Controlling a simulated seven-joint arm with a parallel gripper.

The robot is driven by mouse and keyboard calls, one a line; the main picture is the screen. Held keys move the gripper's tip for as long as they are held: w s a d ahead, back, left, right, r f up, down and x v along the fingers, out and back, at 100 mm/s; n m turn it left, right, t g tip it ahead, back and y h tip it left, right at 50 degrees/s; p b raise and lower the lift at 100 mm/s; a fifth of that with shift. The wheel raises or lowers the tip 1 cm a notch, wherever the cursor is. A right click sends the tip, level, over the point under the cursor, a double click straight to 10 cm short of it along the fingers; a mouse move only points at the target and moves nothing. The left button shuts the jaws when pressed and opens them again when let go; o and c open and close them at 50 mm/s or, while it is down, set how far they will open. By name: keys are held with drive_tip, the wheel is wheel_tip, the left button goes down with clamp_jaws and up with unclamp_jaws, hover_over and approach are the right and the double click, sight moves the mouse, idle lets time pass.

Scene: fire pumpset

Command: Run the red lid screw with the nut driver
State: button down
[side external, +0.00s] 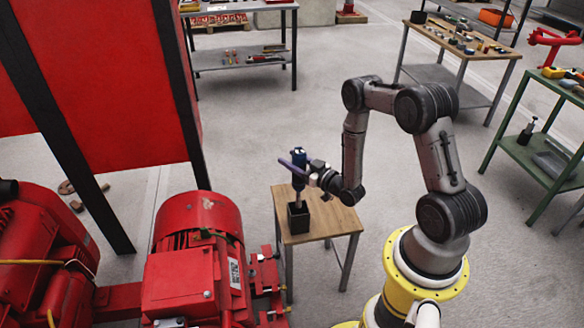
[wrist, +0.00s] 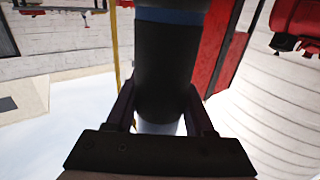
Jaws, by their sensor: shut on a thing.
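The nut driver (side external: 299,158) has a dark handle with a blue part and a pale shaft. It stands upright over the open black holder (side external: 298,218) on a small wooden table. I cannot tell whether its tip is still inside the holder. My gripper (side external: 297,170) is shut on the handle. In the wrist view, the fingers of my gripper (wrist: 162,108) lie on both sides of the dark handle (wrist: 166,70), which has a blue band at the top. The red pump motor with a flat boxy lid (side external: 180,283) is at lower left. The lid screw is too small to tell.
The small wooden table (side external: 333,217) is otherwise bare. A tall red panel with black posts (side external: 110,80) stands behind the motor. Benches with tools (side external: 465,38) are at the back and right. Open grey floor (side external: 245,130) lies behind the small table.

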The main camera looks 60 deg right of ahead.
wheel_tip(320, 180, up, 20)
drive_tip(key=f, duration=0.1)
drive_tip(key=w+a+n+g+y, duration=0.1)
drive_tip(key=w+a+n+y, duration=0.35)
drive_tip(key=a, duration=1.25)
drive_tip(key=w+a+n+y, duration=0.2)
drive_tip(key=w+a+y, duration=0.4)
drive_tip(key=a, duration=1)
drive_tip(key=shift+m+h, duration=0.25)
drive_tip(key=shift+h, duration=0.4)
drive_tip(key=shift+w+a+f, duration=0.15)
drive_tip(key=shift+a+f, duration=0.05)
drive_tip(key=shift+f, duration=0.95)
drive_tip(key=shift+w+a+f, duration=0.1)
drive_tip(key=shift+a+f, duration=0.05)
drive_tip(key=shift+f, duration=1)
wheel_tip(320, 180, down, 8)
drive_tip(key=shift+f, duration=0.85)
